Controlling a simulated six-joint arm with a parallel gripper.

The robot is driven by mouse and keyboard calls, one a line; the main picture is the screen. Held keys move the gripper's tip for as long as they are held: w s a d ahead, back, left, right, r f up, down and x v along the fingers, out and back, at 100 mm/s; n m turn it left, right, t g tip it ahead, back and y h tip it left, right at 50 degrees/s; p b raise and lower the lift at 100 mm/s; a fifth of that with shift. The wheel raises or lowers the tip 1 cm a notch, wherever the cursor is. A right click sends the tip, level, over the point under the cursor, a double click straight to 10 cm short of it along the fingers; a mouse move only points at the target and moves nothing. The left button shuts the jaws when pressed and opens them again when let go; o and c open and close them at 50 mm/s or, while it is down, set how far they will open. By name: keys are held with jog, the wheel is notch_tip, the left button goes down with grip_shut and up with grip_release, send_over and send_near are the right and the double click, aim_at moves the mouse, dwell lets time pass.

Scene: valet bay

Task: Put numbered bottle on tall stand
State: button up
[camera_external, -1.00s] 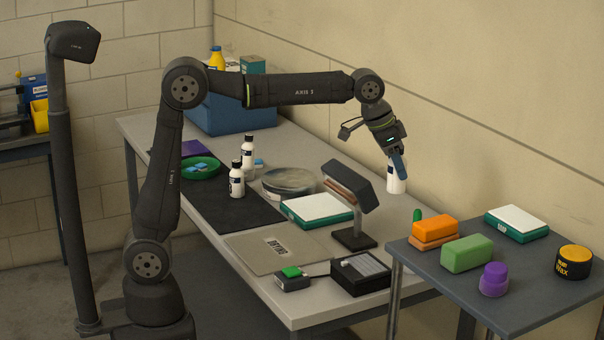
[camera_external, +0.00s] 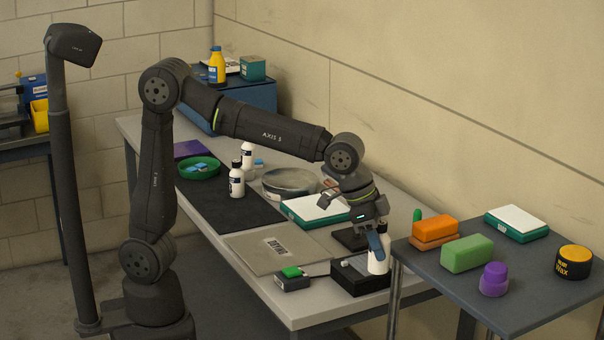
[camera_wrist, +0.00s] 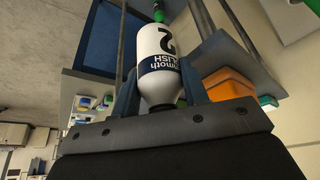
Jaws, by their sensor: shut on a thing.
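My gripper (camera_external: 377,243) is shut on a white bottle (camera_external: 378,262), with blue fingers on either side of it.
A grey plate (camera_external: 270,249), a green-topped box (camera_external: 292,278) and a white-topped scale (camera_external: 315,209) lie nearby. The side table at right holds an orange block (camera_external: 434,228), a green block (camera_external: 467,253) and a purple container (camera_external: 494,279).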

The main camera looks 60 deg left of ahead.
jog(key=s+a+f+n+y, duration=0.15)
jog(key=a+n, duration=0.25)
jog(key=a, duration=0.7)
jog(key=s+a+f+n+y, duration=0.15)
jog(key=a+n, duration=0.25)
jog(key=a, duration=0.8)
jog(key=s+a+f+n+y, duration=0.1)
jog(key=s+a+n+y, duration=0.2)
jog(key=a, duration=0.8)
jog(key=shift+n+t+h, duration=0.3)
jog(key=shift+n+h, duration=0.4)
jog(key=shift+w+a+f, duration=0.6)
jog(key=shift+a+f, duration=1.15)
jog(key=shift+a, duration=0.05)
jog(key=shift+w+a+f, duration=0.65)
jog(key=shift+a+f, duration=1.1)
jog(key=shift+a, duration=0.1)
jog(key=shift+w+a+f, duration=0.6)
jog(key=shift+a+f, duration=1.15)
jog(key=shift+a, duration=0.05)
jog(key=shift+f, duration=0.15)
jog(key=o, duration=1.1)
jog(key=shift+c, duration=0.2)
